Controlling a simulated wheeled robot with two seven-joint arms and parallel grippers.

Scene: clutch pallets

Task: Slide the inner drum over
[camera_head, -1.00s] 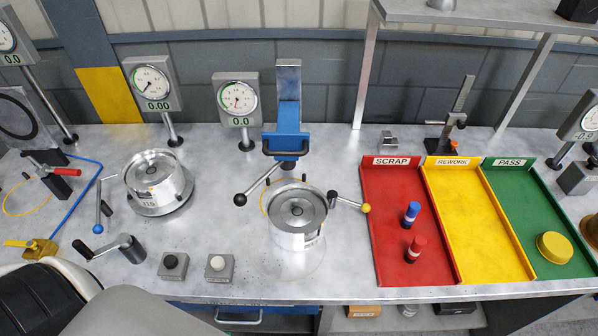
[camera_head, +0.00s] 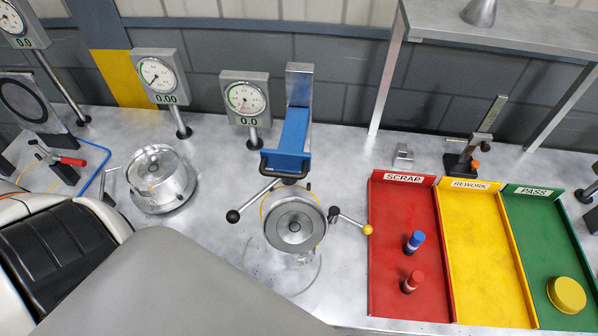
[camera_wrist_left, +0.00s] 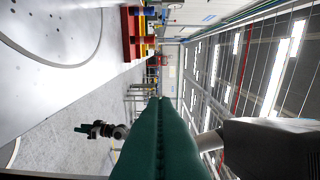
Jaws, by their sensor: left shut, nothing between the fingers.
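One silver round drum (camera_head: 160,182) sits on a round base on the left of the bench in the head view. A second silver drum (camera_head: 294,222) stands in the middle, below a blue press-like stand (camera_head: 291,140). Handles with black and yellow knobs stick out beside it. I cannot tell which is the inner drum. My left gripper (camera_wrist_left: 160,102) shows in the left wrist view as two dark green fingers meeting along a seam, shut and empty, away from both drums. Neither gripper shows in the head view; my grey arm covers the lower left.
Red scrap (camera_head: 395,300), yellow rework (camera_head: 478,260) and green pass (camera_head: 535,245) trays fill the right side. Blue (camera_head: 414,242) and red (camera_head: 412,282) pegs stand in the red tray, a yellow disc (camera_head: 567,294) in the green. Dial gauges (camera_head: 246,98) stand behind the drums.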

